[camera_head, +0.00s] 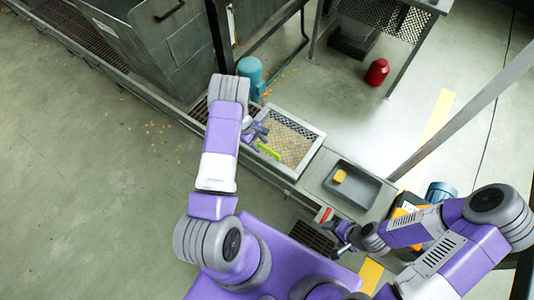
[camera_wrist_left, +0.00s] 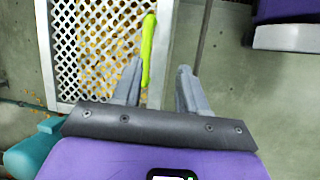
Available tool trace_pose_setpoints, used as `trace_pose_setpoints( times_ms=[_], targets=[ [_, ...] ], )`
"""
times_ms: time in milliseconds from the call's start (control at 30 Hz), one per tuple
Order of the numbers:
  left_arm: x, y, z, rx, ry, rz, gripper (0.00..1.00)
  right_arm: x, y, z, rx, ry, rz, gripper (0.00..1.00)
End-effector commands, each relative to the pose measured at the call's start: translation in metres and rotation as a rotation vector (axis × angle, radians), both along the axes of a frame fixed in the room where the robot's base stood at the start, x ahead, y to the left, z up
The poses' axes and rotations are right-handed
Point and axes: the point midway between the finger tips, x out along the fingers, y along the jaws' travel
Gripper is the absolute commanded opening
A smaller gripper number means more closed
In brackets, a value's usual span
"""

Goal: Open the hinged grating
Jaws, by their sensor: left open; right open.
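The hinged grating (camera_head: 290,138) is a pale-framed mesh panel lying flat over a trough, with yellowish grain showing beneath it. It also fills the left of the left wrist view (camera_wrist_left: 95,40). A bright green bar-like handle (camera_head: 268,151) sits along its edge and shows in the left wrist view (camera_wrist_left: 148,48). My left gripper (camera_head: 262,134) is over the grating's left part. My right gripper (camera_head: 338,236) is open and away from the grating.
A grey tray (camera_head: 378,188) holding a yellow block (camera_head: 340,176) is right of the grating. A teal cylinder (camera_head: 250,72) stands behind my left arm. A red canister (camera_head: 377,72) is on the floor at the back. A diagonal metal post (camera_head: 460,118) rises at right.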

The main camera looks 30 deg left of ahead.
Motion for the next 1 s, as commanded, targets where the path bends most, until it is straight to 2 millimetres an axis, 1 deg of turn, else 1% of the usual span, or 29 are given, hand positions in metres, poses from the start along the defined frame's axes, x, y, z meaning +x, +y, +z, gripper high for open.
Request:
trace_pose_setpoints(
  times_ms=[33,100,167,267,500,600,733,967,1000],
  targets=[
    [0.009,0.006,-0.003,-0.011,-0.015,0.021,0.42,0.0,0.0,-0.007,0.0,-0.001,0.0,0.81],
    [0.015,0.009,-0.003,-0.023,-0.026,0.039,0.42,0.0,0.0,-0.009,0.0,-0.001,0.0,0.81],
    [0.018,0.008,-0.006,-0.029,-0.028,0.045,0.42,0.0,0.0,-0.011,0.0,-0.001,0.0,0.81],
    [0.02,0.003,-0.017,-0.031,-0.03,0.046,0.42,0.0,0.0,-0.014,0.0,-0.001,0.0,0.81],
    [0.025,-0.012,-0.052,-0.029,-0.029,0.044,0.42,0.0,0.0,-0.026,0.0,-0.001,0.0,0.81],
    [0.027,-0.017,-0.061,-0.029,-0.03,0.045,0.42,0.0,0.0,-0.03,0.0,-0.001,0.0,0.81],
    [0.028,-0.02,-0.067,-0.029,-0.03,0.045,0.42,0.0,0.0,-0.031,0.0,-0.001,0.0,0.81],
    [0.029,-0.02,-0.067,-0.029,-0.031,0.045,0.42,0.0,0.0,-0.031,0.0,-0.001,0.0,0.81],
    [0.029,-0.02,-0.067,-0.029,-0.031,0.045,0.41,0.0,0.0,-0.031,0.0,-0.001,0.0,0.81]
  ],
)
